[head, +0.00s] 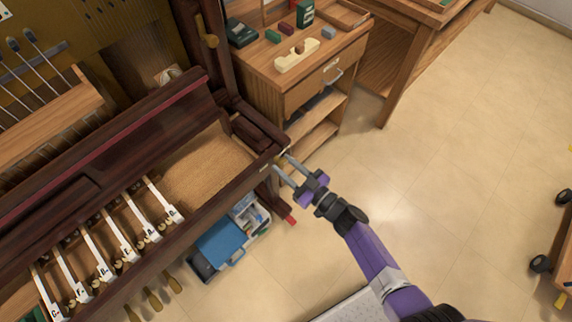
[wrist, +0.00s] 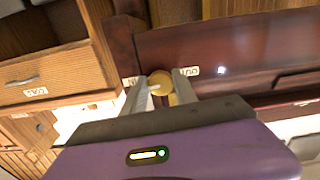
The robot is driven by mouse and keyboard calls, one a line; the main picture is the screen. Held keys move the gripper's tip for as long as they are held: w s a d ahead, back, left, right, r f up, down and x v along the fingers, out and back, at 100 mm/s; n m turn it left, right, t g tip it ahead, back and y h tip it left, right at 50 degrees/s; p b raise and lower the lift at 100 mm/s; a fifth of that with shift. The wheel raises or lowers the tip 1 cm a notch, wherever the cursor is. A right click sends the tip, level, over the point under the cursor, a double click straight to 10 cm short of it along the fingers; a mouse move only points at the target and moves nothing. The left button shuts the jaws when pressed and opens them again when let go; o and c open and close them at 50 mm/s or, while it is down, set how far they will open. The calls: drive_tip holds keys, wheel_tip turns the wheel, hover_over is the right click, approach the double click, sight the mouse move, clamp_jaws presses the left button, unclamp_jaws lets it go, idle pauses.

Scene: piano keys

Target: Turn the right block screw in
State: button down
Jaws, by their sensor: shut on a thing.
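The right block screw (wrist: 161,84) shows in the wrist view as a round brass head on the front face of the dark wooden key block. The two fingers of my gripper (wrist: 163,92) stand on either side of it and are shut on it. In the head view my gripper (head: 278,166) is at the right front end of the piano, by the dark key block (head: 258,132). The screw itself is too small to make out there.
White keys (head: 125,248) lie at the left of the piano. A wooden cabinet (head: 305,90) with small items on top stands behind the block. A blue toolbox (head: 222,240) is on the floor below the piano. The floor to the right is mostly clear.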

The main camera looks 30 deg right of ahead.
drive_tip(key=shift+s+f+m, duration=0.1)
drive_tip(key=shift+m, duration=0.3)
drive_tip(key=c, duration=1)
unclamp_jaws()
drive_tip(key=shift+v, duration=3.85)
